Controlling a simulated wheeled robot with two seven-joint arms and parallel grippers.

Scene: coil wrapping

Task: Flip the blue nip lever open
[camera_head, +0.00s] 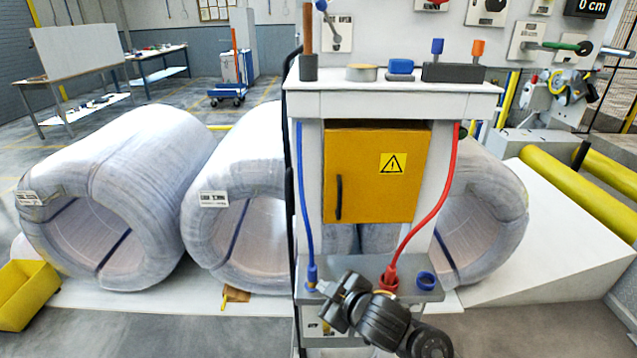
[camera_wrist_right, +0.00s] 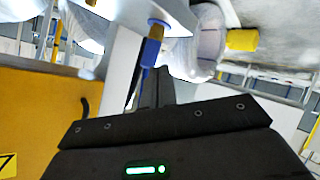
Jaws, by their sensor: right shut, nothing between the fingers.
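A lever with a blue knob (camera_head: 321,5) sits on a small white plate (camera_head: 338,34) at the top of the head view, behind the white cart. It looks like the blue nip lever, but its lettering is too small to read. My right gripper (camera_head: 322,290) is low at the front of the cart, far below that lever. It is shut and empty, beside the blue hose's plug (camera_head: 311,276). In the right wrist view the fingers (camera_wrist_right: 152,88) point toward the blue plug (camera_wrist_right: 152,42); I cannot tell if they touch it. My left gripper is out of view.
The white cart (camera_head: 400,103) with a yellow door (camera_head: 375,172) stands between my right arm and the wall of levers. A red hose (camera_head: 440,190) hangs at its right. Wrapped coils (camera_head: 115,190) stand at left. A green-handled lever (camera_head: 560,46) is at upper right.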

